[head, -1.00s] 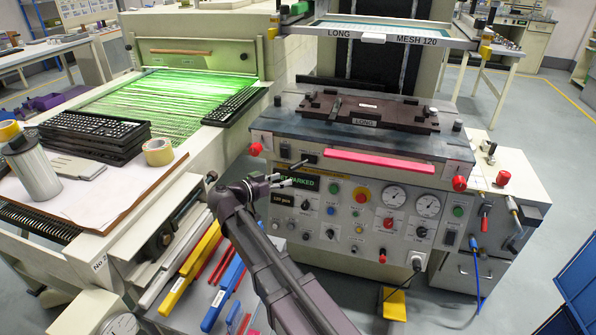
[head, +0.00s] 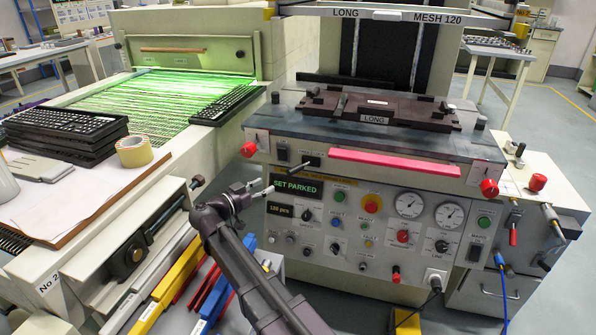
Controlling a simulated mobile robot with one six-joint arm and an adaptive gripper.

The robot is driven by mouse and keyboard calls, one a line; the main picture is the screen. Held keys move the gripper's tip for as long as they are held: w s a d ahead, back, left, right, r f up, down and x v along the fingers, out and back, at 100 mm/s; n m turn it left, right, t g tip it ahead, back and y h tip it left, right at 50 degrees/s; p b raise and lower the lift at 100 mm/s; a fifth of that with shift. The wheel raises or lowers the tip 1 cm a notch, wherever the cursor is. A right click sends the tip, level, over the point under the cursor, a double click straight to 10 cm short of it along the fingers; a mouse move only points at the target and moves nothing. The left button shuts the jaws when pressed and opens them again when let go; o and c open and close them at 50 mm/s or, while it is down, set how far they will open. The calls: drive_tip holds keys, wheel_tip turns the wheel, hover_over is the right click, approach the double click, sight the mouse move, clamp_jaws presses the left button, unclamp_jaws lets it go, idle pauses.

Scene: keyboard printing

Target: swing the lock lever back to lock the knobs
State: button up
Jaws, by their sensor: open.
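The lock lever (head: 301,168) is a thin rod on a small dark mount at the upper left of the machine's front panel. It points down and to the left. The red knobs sit at the ends of the front edge, a left knob (head: 248,149) and a right knob (head: 489,188). My gripper (head: 266,187) is open and empty, below and left of the lever and apart from it in the picture. It is beside the green-lit "SET PARKED" display (head: 296,187). The depth gap to the panel is hard to tell.
A pink bar (head: 394,163) runs along the front edge, right of the lever. Buttons, gauges (head: 409,204) and switches fill the panel below.

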sight(301, 167)
drive_tip(key=shift+w+d, duration=0.1)
drive_tip(key=shift+x, duration=6.8)
clamp_jaws()
